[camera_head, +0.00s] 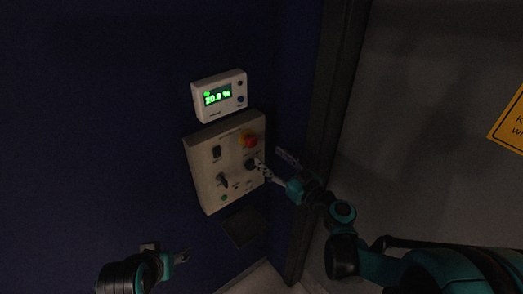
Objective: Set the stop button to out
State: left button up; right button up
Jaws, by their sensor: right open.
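My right gripper (272,162) is open at the panel's right edge, just below and right of the stop button. One finger overlaps the panel near a black knob (251,164); contact cannot be told. My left gripper (168,250) is low in the view, below and left of the panel, apart from it; its jaw state is unclear.
A white display unit (218,114) with green digits is mounted above the panel. The panel also carries a black rocker switch (216,153), a dark lever knob (223,180) and a green light (224,198). A dark vertical post (327,110) stands right of the panel. A yellow sign (512,124) is far right.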

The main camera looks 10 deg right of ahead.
jog(key=v, duration=0.5)
dwell(0.3)
jog(key=s+a+f+m+g+h+b, duration=0.2)
jog(key=s+a+f+g+h+b, duration=0.15)
jog(key=s+f+g, duration=0.45)
jog(key=s+d+f+m+h+b, duration=0.3)
jog(key=s+d+f+m+h, duration=0.1)
jog(key=s+d+f, duration=0.3)
jog(key=shift+s+d+f+g+h, duration=0.15)
jog(key=shift+s+f+g+h, duration=0.2)
jog(key=shift+f+h, duration=0.3)
dwell(2.6)
